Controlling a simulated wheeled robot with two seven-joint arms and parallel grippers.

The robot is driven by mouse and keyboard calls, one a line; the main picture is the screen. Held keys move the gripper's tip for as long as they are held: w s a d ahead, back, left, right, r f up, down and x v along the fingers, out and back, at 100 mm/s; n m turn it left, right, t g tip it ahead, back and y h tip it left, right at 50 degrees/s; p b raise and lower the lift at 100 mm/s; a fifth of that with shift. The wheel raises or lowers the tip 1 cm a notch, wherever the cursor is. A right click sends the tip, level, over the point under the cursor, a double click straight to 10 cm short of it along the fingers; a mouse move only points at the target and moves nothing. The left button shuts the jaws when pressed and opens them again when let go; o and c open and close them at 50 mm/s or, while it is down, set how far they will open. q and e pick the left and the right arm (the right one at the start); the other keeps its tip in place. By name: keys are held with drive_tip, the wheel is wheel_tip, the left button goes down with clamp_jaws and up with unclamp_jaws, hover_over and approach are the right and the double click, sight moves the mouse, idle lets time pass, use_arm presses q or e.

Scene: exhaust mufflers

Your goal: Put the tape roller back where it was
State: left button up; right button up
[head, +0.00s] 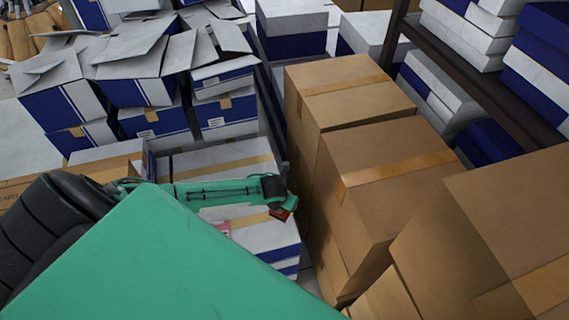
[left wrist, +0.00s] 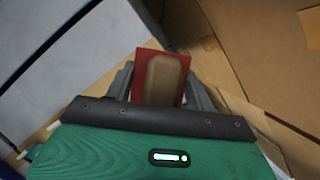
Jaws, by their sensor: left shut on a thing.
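My left gripper (left wrist: 160,85) is shut on the tape roller (left wrist: 160,77), which shows as a brown rounded piece against a dark red part between the fingers. In the head view my left arm reaches in from the left, and the tape roller (head: 286,207) shows as a small dark red piece at its end. There it is over the white and blue boxes, close to the left side of the brown cartons. Much of it is hidden by the gripper. My right gripper is not in view.
Stacked brown cartons (head: 385,150) stand to the right of the gripper. White and blue boxes (head: 265,235) lie below it, and more (head: 150,75) are piled behind at left, some with open flaps. A dark shelf (head: 480,80) holds boxes at upper right. Free room is narrow.

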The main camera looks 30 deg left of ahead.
use_arm(q)
wheel_tip(320, 180, down, 4)
drive_tip(key=b, duration=0.3)
drive_tip(key=shift+f, duration=0.15)
wheel_tip(320, 180, down, 4)
drive_tip(key=b, duration=0.4)
drive_tip(key=shift+f, duration=0.2)
drive_tip(key=shift+r, duration=0.1)
drive_tip(key=o, duration=1.1)
